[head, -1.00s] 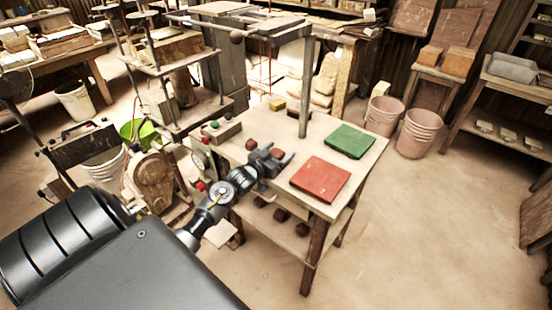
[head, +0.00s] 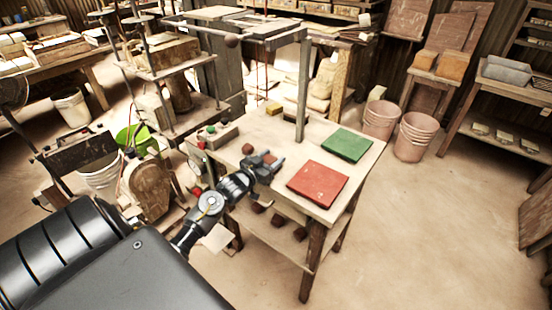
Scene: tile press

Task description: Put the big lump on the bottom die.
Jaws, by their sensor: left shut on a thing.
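My left gripper (head: 273,164) is low over the left part of the wooden table, its fingers pointing right. It is shut on a reddish-brown lump (head: 269,158), mostly hidden by the fingers. Whether the lump touches the tabletop is too small to tell. Another brown lump (head: 247,149) lies on the table just left of the gripper. I cannot tell from this view which lump is bigger. My right gripper is not in view.
The table (head: 285,125) carries a red slab (head: 318,184), a green slab (head: 347,145), a yellow block (head: 273,108) and a button box (head: 215,136). A metal post (head: 303,85) rises from its back. Dark lumps lie on the lower shelf. The floor on the right is clear.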

